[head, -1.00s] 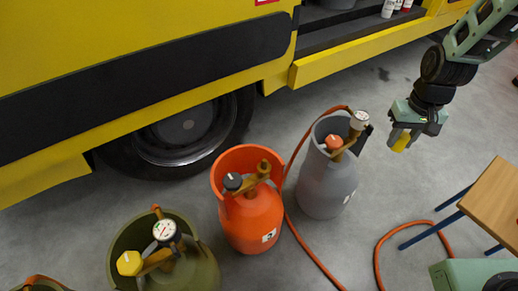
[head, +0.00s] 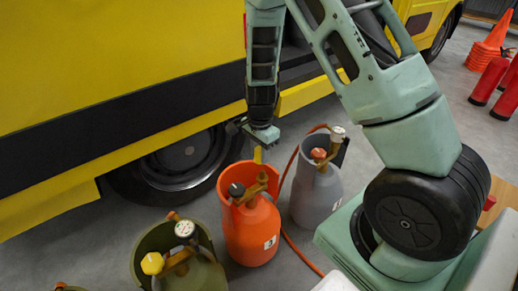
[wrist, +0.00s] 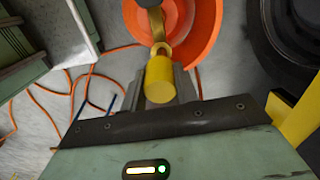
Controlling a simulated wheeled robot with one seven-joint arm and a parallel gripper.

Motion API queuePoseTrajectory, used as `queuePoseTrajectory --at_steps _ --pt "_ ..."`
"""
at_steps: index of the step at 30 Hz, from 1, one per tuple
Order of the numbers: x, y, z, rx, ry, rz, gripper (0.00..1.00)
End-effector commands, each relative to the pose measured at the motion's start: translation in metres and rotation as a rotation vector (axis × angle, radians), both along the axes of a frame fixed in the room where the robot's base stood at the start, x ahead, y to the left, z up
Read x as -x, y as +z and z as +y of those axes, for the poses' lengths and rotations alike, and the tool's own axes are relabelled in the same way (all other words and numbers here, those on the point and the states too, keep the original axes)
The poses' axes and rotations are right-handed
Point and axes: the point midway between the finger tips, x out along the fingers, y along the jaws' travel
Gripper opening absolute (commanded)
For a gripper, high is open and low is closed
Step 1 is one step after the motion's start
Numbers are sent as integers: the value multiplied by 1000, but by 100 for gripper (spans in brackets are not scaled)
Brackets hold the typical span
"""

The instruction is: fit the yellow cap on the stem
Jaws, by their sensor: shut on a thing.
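My gripper (head: 262,138) is shut on the yellow cap (wrist: 160,80), a small cylinder between the two grey fingers in the wrist view. In the head view the cap (head: 257,155) shows as a small yellow piece below the jaws. An orange gas cylinder (head: 250,232) stands below, with a black knob (head: 236,189) and a bare brass stem (head: 263,177) inside its collar. In the head view the cap appears above this stem. In the wrist view the brass valve (wrist: 158,48) lies just beyond the cap; I cannot tell whether they touch.
A grey cylinder (head: 315,195) with gauge and red knob stands to the right. An olive cylinder (head: 205,272) with gauge and yellow knob stands front left. An orange hose (wrist: 75,95) lies on the floor. The yellow truck (head: 110,60) and its wheel (head: 180,165) are close behind.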

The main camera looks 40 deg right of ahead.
Motion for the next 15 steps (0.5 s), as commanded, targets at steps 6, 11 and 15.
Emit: queuePoseTrajectory --at_steps 6,11,15 --pt "-1 -3 -10 8 -235 -4 6" --pt "-1 -9 -10 8 -247 -4 6" --pt "-1 -18 -10 8 -245 -4 6"
